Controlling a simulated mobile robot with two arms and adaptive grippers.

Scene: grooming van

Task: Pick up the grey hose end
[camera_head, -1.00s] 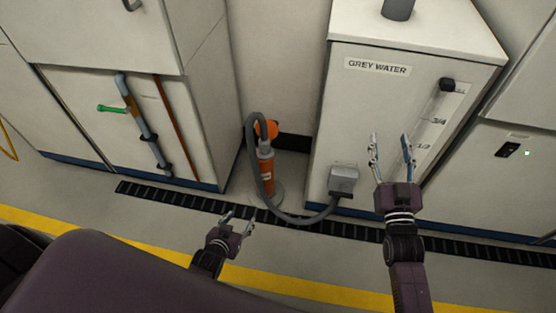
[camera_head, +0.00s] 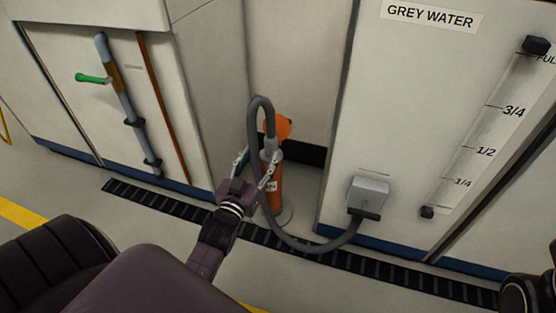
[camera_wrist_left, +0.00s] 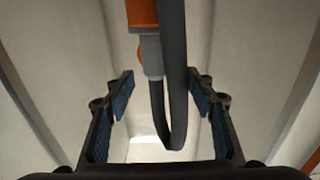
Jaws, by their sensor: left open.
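The grey hose (camera_head: 254,125) rises from a grey box on the tank, loops over at the top and comes down to its grey end (camera_head: 269,145) at the orange holder (camera_head: 275,190). My left gripper (camera_head: 257,160) is open, one finger left of the hose and one at the holder's upper part. In the left wrist view the hose (camera_wrist_left: 172,80) and its grey end collar (camera_wrist_left: 152,58) show between the spread fingers of the left gripper (camera_wrist_left: 162,92), with no visible grip. My right gripper is out of view; only a dark arm part shows at the lower right.
The white grey water tank (camera_head: 340,120) with its outlet box (camera_head: 367,194) stands right of the holder. A white cabinet (camera_head: 205,90) stands to the left. A black floor grate (camera_head: 370,265) runs along the front.

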